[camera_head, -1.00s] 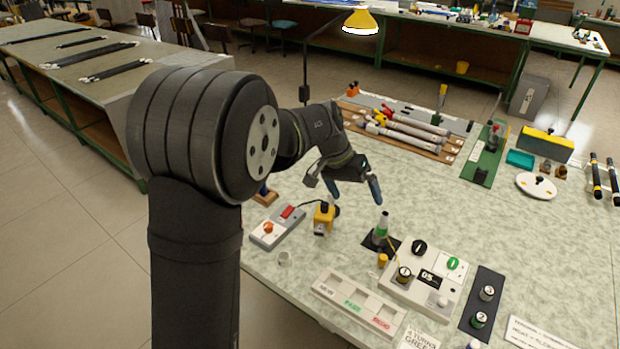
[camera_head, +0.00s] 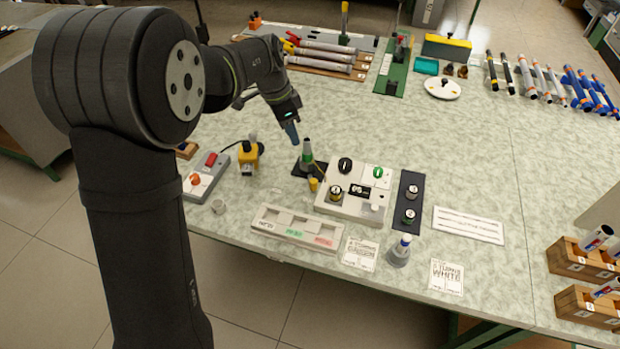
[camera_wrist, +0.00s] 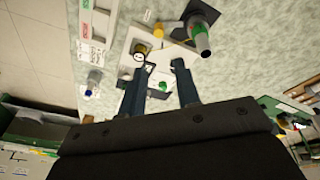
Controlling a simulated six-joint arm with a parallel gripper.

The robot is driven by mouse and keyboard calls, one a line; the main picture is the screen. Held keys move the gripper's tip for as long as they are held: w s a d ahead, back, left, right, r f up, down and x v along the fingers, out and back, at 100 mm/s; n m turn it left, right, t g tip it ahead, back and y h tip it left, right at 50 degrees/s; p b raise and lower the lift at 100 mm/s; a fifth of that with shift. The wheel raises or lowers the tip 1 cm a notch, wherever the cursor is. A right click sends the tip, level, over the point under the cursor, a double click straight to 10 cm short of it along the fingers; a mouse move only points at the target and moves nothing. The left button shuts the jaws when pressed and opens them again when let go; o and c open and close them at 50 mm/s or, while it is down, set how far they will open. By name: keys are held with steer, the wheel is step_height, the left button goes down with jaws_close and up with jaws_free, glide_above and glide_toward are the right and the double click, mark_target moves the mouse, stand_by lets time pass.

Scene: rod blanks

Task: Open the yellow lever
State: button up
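Red and yellow handles (camera_head: 291,42) also show at the left ends of the grey rods; I cannot tell which yellow part is the task's lever. My gripper (camera_head: 291,132) points down over the bench, above and left of the green-and-grey cone (camera_head: 307,155), well in front of the upright lever. In the wrist view its two fingers (camera_wrist: 160,82) are apart, with nothing between them.
A control box with knobs (camera_head: 355,190), a yellow block (camera_head: 248,156) and a sorting tray (camera_head: 297,228) stand near the front. The bench's middle right is clear.

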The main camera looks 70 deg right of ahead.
mark_target(313, 180)
steer(key=s+d+f+m+t, duration=0.2)
steer(key=s+m, duration=0.3)
steer(key=m, duration=0.8)
steer(key=shift+y, duration=0.4)
steer(key=f, duration=1.7)
steer(key=shift+s+a+f, duration=0.1)
steer(key=shift+s, duration=0.1)
jaws_close()
